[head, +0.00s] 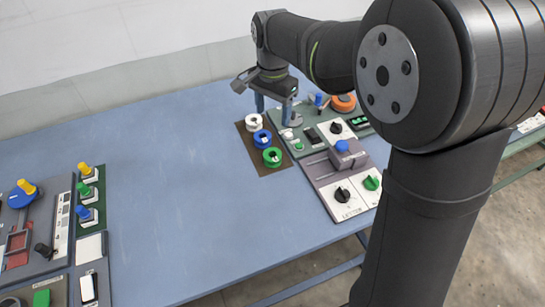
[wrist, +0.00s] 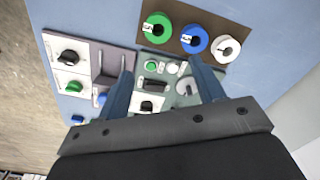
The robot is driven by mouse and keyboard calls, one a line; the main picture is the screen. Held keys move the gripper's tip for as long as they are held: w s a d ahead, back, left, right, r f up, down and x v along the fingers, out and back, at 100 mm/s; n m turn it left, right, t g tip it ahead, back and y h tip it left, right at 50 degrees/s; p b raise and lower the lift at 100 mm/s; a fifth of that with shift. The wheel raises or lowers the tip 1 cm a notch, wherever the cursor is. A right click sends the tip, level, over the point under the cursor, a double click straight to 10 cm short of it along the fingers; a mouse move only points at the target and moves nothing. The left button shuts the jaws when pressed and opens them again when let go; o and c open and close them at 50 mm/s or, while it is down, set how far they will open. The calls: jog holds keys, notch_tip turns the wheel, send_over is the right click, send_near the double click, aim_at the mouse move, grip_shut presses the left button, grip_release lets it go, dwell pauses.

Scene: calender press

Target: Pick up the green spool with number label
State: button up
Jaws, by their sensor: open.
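The green spool (head: 272,157) lies on a brown mat (head: 268,171), nearest the front in a row of three. A small white label shows on it, too small to read. It also shows in the wrist view (wrist: 157,26), at the left of the row. The blue spool (head: 262,140) is in the middle and the white spool (head: 254,122) is at the far end. My gripper (head: 274,108) is open and empty, above the panel edge beside the white spool in the head view. In the wrist view its fingers (wrist: 160,88) are spread over the control panel, below the spools.
A control panel (head: 312,137) with knobs and buttons lies right of the mat. A grey panel with a blue-topped block (head: 342,147) is nearer the front. Another panel (head: 90,200) stands at the left. The table (head: 190,180) between is clear.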

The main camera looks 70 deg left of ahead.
aim_at(273, 153)
notch_tip(273, 153, down, 16)
jog(key=shift+d+f, duration=0.1)
jog(key=shift+d, duration=0.05)
dwell(0.4)
jog(key=shift+c, duration=0.2)
jog(key=c, duration=0.7)
